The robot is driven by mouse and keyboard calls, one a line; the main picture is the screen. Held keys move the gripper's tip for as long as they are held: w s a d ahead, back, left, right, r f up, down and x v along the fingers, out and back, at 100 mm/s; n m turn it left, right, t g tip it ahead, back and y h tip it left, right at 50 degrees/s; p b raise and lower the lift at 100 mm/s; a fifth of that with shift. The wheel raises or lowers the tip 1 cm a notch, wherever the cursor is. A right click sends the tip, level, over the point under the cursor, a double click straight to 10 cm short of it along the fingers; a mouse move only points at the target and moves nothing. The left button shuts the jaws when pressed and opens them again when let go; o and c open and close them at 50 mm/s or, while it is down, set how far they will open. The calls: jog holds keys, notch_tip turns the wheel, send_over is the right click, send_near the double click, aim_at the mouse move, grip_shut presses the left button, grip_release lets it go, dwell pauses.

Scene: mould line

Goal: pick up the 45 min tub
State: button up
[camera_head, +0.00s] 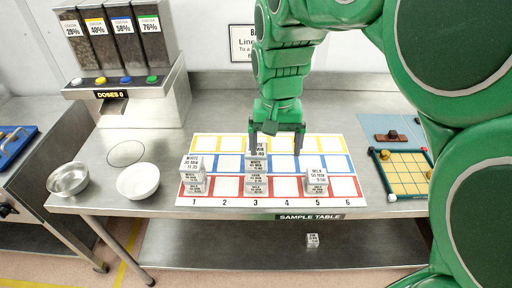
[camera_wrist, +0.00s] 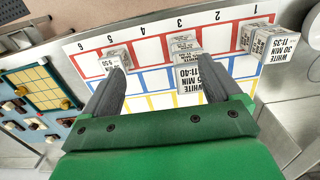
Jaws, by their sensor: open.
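The tub whose label reads WHITE, 5 MIN (first digit partly hidden) and 11:40 (camera_wrist: 186,78) stands in column 3 of the mat. In the head view the rear white tub in column 3 (camera_head: 257,164) is partly covered by a finger. My gripper (camera_head: 276,148) is open and empty over the mat, pointing down, its left finger in front of or beside that tub. In the wrist view my gripper's (camera_wrist: 160,68) right finger overlaps the tub's label. I cannot tell whether finger and tub touch.
Another tub (camera_head: 256,186) stands in front in column 3. White 30 min tubs (camera_head: 193,163) stand at column 1, a milk 50 min tub (camera_head: 317,176) at column 5. Bowls (camera_head: 138,181) and a dispenser (camera_head: 128,95) are left, a yellow grid tray (camera_head: 405,175) right.

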jog(key=w+a, duration=0.5)
jog(key=shift+f, duration=0.2)
jog(key=shift+d+f, duration=0.15)
jog(key=shift+f, duration=1.8)
jog(key=shift+d+f, duration=0.15)
jog(key=shift+f, duration=1.8)
jog(key=c, duration=1.1)
jog(key=shift+r, duration=8.55)
